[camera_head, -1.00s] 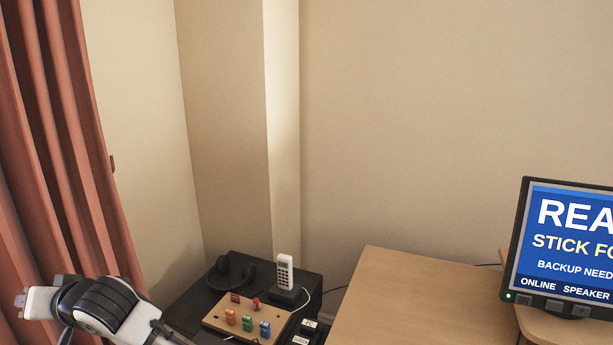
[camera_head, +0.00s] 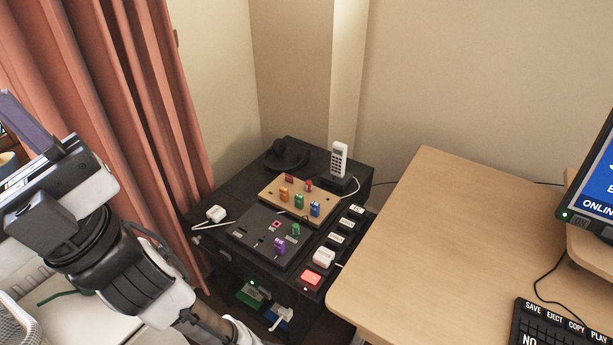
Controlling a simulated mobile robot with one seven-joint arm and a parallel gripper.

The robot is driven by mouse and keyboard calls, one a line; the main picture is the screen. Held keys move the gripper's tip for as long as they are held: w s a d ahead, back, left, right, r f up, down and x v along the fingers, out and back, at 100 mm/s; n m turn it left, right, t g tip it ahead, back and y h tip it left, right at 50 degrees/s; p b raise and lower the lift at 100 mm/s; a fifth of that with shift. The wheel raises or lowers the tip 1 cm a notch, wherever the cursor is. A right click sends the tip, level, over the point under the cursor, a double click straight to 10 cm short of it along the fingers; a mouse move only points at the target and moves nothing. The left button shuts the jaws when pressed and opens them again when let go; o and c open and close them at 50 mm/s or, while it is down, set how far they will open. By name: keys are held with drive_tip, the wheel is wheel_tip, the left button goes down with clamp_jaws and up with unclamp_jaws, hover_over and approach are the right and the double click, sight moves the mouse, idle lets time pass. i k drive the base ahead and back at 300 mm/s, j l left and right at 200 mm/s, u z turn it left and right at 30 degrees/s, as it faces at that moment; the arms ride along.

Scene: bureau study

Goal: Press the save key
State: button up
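The black keypad (camera_head: 538,331) lies on the wooden desk at the lower right, cut off by the frame's edge. Along its top are the labels SAVE, EJECT, COPY and PLAY. The save key's label (camera_head: 533,307) is the leftmost; the key faces are too small to make out surely. My gripper (camera_head: 28,125) is at the far left, partly out of frame, far from the keypad. Its fingers are not clear enough to tell open from shut.
A monitor (camera_head: 597,190) stands at the right edge on a riser. The wooden desk (camera_head: 430,240) is mostly bare. Left of it, a dark cabinet (camera_head: 240,190) holds a cordless phone (camera_head: 339,160), a board of coloured sticks (camera_head: 268,188) and a red button (camera_head: 311,278). Curtains (camera_head: 110,90) hang at left.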

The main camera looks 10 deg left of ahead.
sight(534, 309)
drive_tip(key=z, duration=1.5)
